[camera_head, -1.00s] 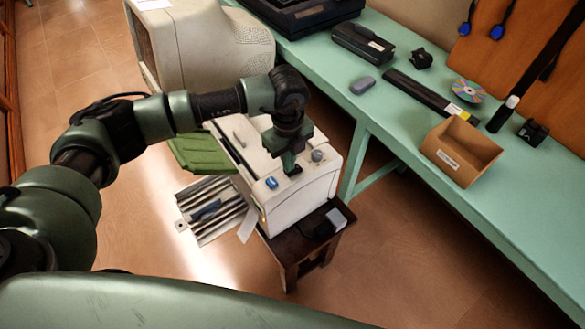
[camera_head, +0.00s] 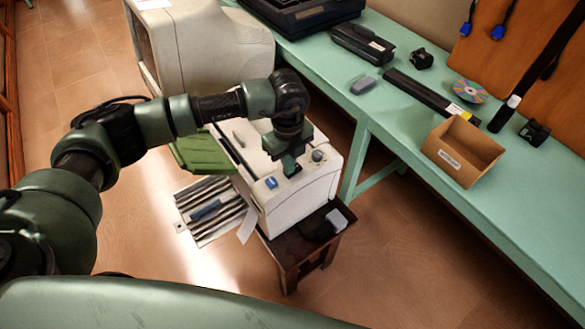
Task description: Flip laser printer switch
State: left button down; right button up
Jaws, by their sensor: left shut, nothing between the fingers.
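The laser printer (camera_head: 303,195) is a boxy off-white machine on a small dark wooden stand (camera_head: 300,258). Its top carries a blue button or switch (camera_head: 271,183) near the front left corner and a round grey knob (camera_head: 317,155) near the right edge. My left gripper (camera_head: 290,172) points down at the printer's top, between the blue part and the knob. It is shut and empty, with its tip at or just above the top surface. I cannot tell whether it touches. A dark spot under the tip is partly hidden by the gripper. My right gripper is out of view.
A green bench (camera_head: 430,190) runs along the right, holding an open cardboard box (camera_head: 462,150), a disc (camera_head: 469,92) and dark devices. A beige monitor (camera_head: 205,45) stands behind the printer. A green panel (camera_head: 203,152) and a ribbed tray (camera_head: 208,212) are at its left.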

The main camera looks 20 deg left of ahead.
pick_arm(q)
jog(key=shift+r, duration=0.1)
notch_tip(320, 180, up, 7)
jog(key=p, duration=0.4)
dwell(0.3)
dwell(0.4)
